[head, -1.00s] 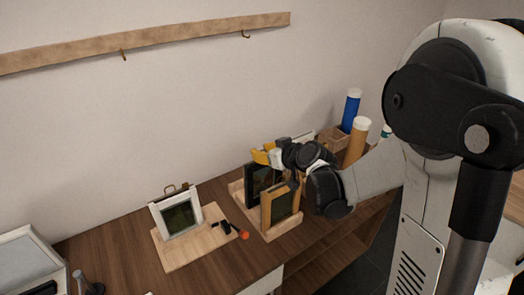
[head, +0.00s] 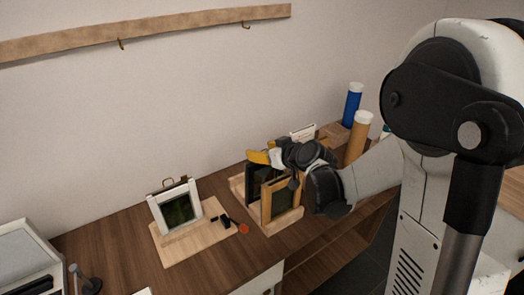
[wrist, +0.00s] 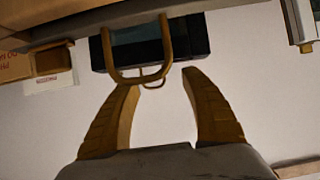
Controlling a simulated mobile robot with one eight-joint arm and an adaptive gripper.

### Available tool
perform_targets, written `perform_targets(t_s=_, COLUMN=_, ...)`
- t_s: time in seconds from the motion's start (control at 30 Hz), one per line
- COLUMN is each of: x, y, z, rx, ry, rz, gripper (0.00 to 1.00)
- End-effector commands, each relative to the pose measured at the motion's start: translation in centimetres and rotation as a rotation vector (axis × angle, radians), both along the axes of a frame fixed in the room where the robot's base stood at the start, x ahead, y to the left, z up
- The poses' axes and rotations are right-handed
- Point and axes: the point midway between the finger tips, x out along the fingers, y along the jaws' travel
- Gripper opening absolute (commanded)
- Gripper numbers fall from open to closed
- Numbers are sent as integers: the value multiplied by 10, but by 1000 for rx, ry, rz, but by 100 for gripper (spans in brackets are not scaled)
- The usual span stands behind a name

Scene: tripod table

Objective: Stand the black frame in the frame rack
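The black frame (head: 255,184) stands upright in the wooden frame rack (head: 284,227), behind a wood-coloured frame (head: 282,202). My gripper (head: 260,158) is just above the black frame's top edge. In the wrist view, my gripper (wrist: 160,84) has its two yellow fingers spread wide, with nothing between the pads. The black frame (wrist: 190,42) shows beyond the fingertips. The black frame's lower edge is hidden behind the wooden frame.
Blue (head: 352,105) and tan (head: 357,138) tubes stand right of the rack. A hook rail (head: 180,33) runs along the wall.

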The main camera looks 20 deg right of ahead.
Motion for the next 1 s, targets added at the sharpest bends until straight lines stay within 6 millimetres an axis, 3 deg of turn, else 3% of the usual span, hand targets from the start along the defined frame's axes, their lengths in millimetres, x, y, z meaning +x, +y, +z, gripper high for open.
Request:
perform_targets(t_s=0.37, x=-5, y=-2, z=3, rx=-1, ry=1, rz=-1, gripper=53)
perform_targets(t_s=0.8, x=-77, y=-26, z=41, rx=1, ry=0, rz=-3, gripper=53)
perform_targets(t_s=1.0, x=-96, y=-32, z=52, rx=-1, ry=1, rz=-1, gripper=53)
